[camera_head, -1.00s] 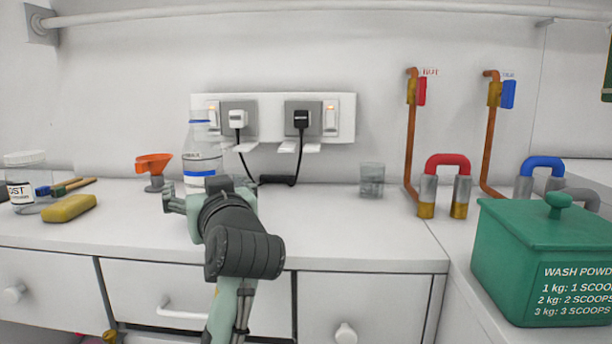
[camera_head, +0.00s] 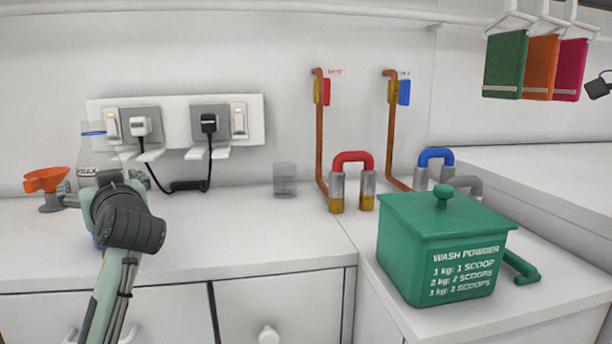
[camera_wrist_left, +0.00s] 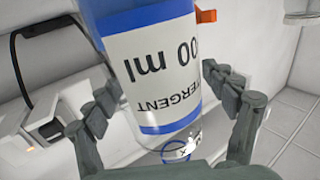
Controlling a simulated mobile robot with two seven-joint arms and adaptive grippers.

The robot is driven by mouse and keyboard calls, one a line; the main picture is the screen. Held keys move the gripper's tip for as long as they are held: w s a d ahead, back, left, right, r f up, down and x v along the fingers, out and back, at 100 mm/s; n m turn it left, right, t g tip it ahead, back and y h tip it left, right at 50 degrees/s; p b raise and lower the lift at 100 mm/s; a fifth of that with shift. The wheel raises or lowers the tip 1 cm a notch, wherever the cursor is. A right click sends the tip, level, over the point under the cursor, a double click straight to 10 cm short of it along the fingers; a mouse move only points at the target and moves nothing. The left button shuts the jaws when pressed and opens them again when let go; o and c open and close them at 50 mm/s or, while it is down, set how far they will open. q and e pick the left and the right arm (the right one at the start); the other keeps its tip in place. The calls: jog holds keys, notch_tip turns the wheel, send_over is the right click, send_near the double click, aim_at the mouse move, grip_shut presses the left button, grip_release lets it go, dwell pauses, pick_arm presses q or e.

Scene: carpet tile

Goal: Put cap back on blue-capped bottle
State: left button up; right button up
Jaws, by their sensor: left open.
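A clear bottle (camera_head: 98,147) with a blue ring near its top and "MAX" print stands upright on the counter at the left in the head view. The left wrist view shows its white detergent label (camera_wrist_left: 163,62) with blue bands, upside down in the picture. My left gripper (camera_head: 105,183) is in front of the bottle, open, with its fingers (camera_wrist_left: 160,88) on either side of the bottle. The gripper and arm hide the bottle's lower part in the head view. A small blue patch shows beside my arm; I cannot tell whether it is the cap. My right gripper is out of view.
An orange funnel (camera_head: 47,180) stands left of the bottle. Hot and cold taps and a green wash powder box (camera_head: 440,248) are further right. The middle counter is clear.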

pick_arm(q)
jog(key=shift+w+a, duration=0.4)
jog(key=shift+c, duration=0.5)
jog(key=c, duration=1.5)
